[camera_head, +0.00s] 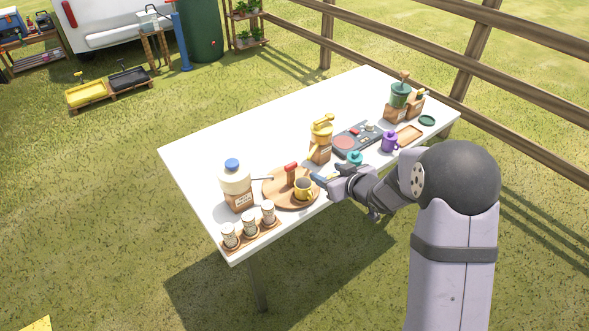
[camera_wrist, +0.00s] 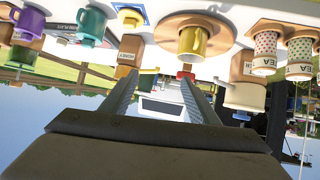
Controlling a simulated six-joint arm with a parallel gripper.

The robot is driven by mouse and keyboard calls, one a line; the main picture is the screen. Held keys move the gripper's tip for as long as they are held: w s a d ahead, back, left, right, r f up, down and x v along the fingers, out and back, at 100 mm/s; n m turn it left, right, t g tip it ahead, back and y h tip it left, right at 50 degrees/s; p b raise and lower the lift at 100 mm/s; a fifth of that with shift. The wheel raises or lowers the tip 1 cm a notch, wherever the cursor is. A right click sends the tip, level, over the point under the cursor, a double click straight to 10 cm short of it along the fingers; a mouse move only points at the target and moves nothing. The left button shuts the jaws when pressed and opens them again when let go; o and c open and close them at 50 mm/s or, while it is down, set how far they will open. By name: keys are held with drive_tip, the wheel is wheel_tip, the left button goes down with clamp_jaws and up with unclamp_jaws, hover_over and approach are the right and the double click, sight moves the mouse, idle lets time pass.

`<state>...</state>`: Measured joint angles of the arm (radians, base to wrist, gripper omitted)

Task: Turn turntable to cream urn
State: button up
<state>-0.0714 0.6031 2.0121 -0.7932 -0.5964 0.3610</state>
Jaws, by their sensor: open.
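The round wooden turntable (camera_head: 274,194) lies on the white table's near-left part. It bears a yellow mug (camera_head: 303,189) and an upright wooden handle with a red top (camera_head: 291,170). The cream urn (camera_head: 236,181), with a blue lid, stands on a wooden block just left of the turntable. My gripper (camera_head: 318,178) is at the turntable's right edge, open and empty. In the upside-down wrist view, the turntable (camera_wrist: 220,25) and yellow mug (camera_wrist: 193,42) lie beyond my spread fingers (camera_wrist: 160,88). The red top (camera_wrist: 185,73) shows near one fingertip; contact cannot be told.
A teal mug (camera_head: 355,160) and a purple mug (camera_head: 389,141) are by my arm. The far-left tabletop is clear.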

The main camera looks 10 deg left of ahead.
sight(292, 165)
drive_tip(key=a+y, duration=0.1)
drive_tip(key=a, duration=0.1)
drive_tip(key=a+n+y, duration=0.1)
drive_tip(key=a+y, duration=0.1)
drive_tip(key=a, duration=0.1)
drive_tip(key=shift+a+f+n, duration=0.25)
drive_tip(key=shift+a+n, duration=0.1)
drive_tip(key=shift+n, duration=0.05)
drive_tip(key=shift+p+x, duration=0.7)
drive_tip(key=shift+x, duration=2.95)
drive_tip(key=shift+s, duration=0.1)
clamp_jaws()
